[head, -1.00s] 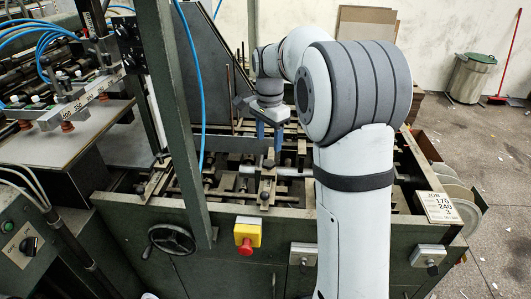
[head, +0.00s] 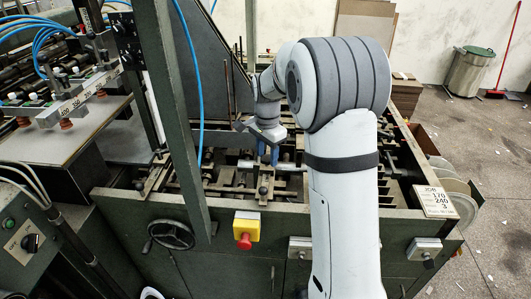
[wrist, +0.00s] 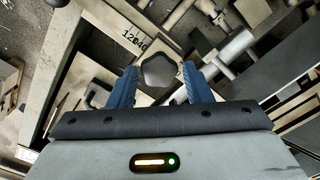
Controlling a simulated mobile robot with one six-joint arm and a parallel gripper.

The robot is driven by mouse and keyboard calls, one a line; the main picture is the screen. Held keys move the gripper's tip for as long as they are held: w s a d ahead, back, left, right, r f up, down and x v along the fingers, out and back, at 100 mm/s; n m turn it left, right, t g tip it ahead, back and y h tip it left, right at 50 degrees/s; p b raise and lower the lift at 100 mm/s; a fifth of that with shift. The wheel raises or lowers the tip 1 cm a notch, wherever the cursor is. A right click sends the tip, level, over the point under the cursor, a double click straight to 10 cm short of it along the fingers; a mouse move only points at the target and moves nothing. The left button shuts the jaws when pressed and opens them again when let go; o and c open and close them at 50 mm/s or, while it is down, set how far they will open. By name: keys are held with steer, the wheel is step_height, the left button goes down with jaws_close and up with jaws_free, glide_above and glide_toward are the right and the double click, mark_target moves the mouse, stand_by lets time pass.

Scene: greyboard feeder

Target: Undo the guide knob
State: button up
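The guide knob (wrist: 160,73) is a dark, lobed knob in the upper middle of the wrist view, above a pale metal bar with a printed scale (wrist: 133,37). My gripper (wrist: 160,72) has its two blue fingers apart, one on each side of the knob. A narrow gap seems to show by each fingertip; whether either touches is unclear. In the head view my gripper (head: 274,154) points down into the machine's frame among the guide bars, and I cannot make out the knob between its fingers there.
A smaller dark knob (head: 263,188) stands on a guide block nearer the front rail. A green upright post (head: 180,130) and blue hose (head: 197,80) stand left of my arm. A handwheel (head: 171,237), red stop button (head: 245,240) and job card (head: 434,202) are on the front.

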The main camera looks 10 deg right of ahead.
steer(key=c, duration=0.6)
steer(key=shift+a, duration=0.2)
steer(key=shift+c, duration=0.4)
steer(key=shift+d, duration=0.2)
